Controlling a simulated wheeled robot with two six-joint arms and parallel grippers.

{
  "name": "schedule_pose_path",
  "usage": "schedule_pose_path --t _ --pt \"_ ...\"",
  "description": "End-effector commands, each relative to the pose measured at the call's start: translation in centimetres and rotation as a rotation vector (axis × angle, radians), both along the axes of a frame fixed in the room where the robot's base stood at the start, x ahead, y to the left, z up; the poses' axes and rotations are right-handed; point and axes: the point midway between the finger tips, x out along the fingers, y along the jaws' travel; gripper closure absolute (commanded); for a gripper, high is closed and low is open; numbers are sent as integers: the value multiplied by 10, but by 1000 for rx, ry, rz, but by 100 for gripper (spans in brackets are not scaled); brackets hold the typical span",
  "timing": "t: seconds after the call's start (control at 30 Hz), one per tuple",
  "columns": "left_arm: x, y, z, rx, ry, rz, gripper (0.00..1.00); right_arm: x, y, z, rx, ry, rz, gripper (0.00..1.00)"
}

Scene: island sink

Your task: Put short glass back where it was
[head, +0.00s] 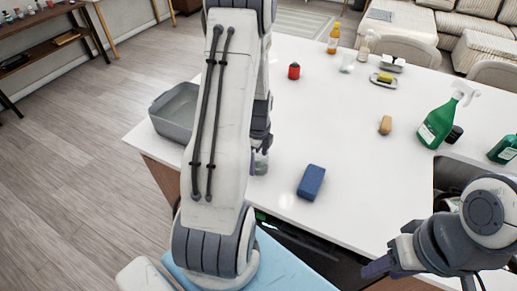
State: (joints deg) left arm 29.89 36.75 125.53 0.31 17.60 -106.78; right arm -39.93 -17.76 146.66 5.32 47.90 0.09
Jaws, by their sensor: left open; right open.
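A short clear glass (261,161) stands on the white island top near its front-left edge, partly hidden by my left arm. My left gripper (258,151) is at the glass, largely hidden behind my own arm; it is open, and I cannot tell whether its fingers touch the glass. My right gripper (373,269) is open and empty at the lower right, in front of the counter edge. Another clear glass (347,63) stands at the back of the island.
A blue sponge or block (311,182) lies just right of the glass. A grey basin (175,112) sits at the left edge. A green spray bottle (436,124) stands by the sink (452,176). A red jar (294,71) is further back. The middle of the island top (335,125) is clear.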

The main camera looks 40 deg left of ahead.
Motion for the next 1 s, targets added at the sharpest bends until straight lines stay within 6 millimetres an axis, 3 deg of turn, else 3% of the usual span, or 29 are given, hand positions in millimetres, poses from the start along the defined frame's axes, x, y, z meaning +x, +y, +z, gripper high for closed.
schedule_pose_path --t 0.53,0.7,0.9,1.0 --pt "1 1 101 4 -6 0 0 0 0 -18 -1 1 1 50" --pt "0 0 116 2 -3 0 0 0 0 -19 0 0 1 50" --pt "0 -1 119 0 -1 1 0 0 0 -19 0 0 1 50" --pt "4 -17 123 0 -5 17 0 0 0 -19 0 0 1 50"
